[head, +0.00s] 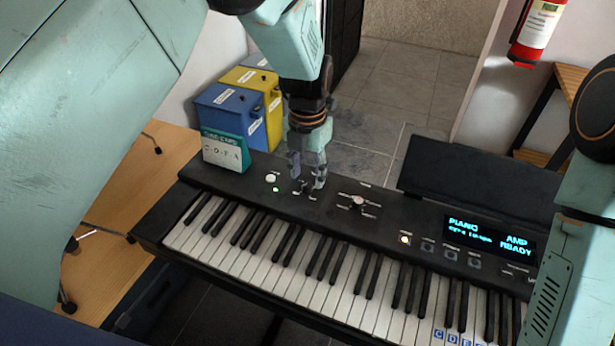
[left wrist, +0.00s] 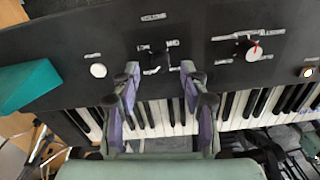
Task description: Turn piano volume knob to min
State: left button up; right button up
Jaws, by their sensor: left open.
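The black piano (head: 330,215) stretches across the head view, its control panel behind the keys. My left gripper (head: 307,182) is open, pointing down over the left part of the panel. A small dark control (left wrist: 153,58) with labels around it shows between and just beyond the fingertips (left wrist: 160,72) in the left wrist view; the fingers partly hide it in the head view. A second knob (head: 357,201), pale with a red mark, sits to the right; it also shows in the left wrist view (left wrist: 249,50). My right gripper is out of view.
A white button (head: 271,178) lies left of the gripper. A lit display (head: 490,237) is at the right of the panel. A green-and-white card stand (head: 225,152) stands at the piano's left back edge, before blue (head: 220,110) and yellow boxes (head: 247,78).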

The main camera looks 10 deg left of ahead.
aim_at(308, 184)
pick_arm(q)
notch_tip(308, 184, up, 10)
jog(key=shift+f, duration=0.15)
dwell(0.5)
